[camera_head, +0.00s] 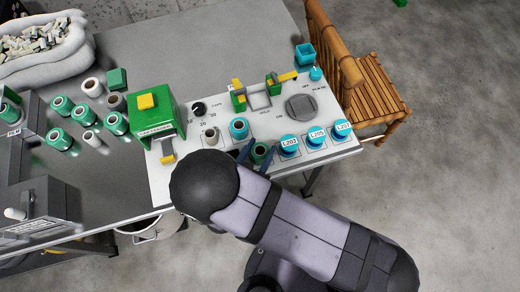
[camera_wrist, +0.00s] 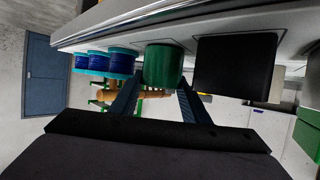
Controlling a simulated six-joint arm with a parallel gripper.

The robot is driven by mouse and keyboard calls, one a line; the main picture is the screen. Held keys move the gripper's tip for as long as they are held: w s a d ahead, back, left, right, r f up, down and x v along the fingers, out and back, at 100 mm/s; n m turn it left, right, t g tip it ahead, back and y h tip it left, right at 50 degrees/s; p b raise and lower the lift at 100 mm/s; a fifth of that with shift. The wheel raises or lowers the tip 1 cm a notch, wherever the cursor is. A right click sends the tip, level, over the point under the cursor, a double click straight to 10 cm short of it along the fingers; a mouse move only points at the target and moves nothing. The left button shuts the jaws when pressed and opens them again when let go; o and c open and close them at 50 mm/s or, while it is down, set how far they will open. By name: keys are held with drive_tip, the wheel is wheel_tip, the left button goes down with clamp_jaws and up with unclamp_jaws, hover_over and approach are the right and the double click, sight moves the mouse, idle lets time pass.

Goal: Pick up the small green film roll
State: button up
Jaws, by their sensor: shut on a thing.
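The small green film roll (camera_head: 260,151) stands upright near the front edge of the white panel, left of the blue spools. My gripper (camera_head: 257,155) has one blue finger on each side of it and is shut on it. In the wrist view the green roll (camera_wrist: 163,64) sits between the two fingertips of my gripper (camera_wrist: 158,95), close to the panel surface. Whether the roll still touches the panel, I cannot tell.
Blue labelled spools (camera_head: 289,145) stand to the right of the roll. A teal spool (camera_head: 239,128) and a pale spool (camera_head: 211,136) are on its left. A green and yellow device (camera_head: 155,112) is farther left. Several green rolls (camera_head: 58,138) stand on the grey table.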

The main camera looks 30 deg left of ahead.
sight(260, 150)
drive_tip(key=shift+r, duration=0.2)
drive_tip(key=shift+r, duration=4.8)
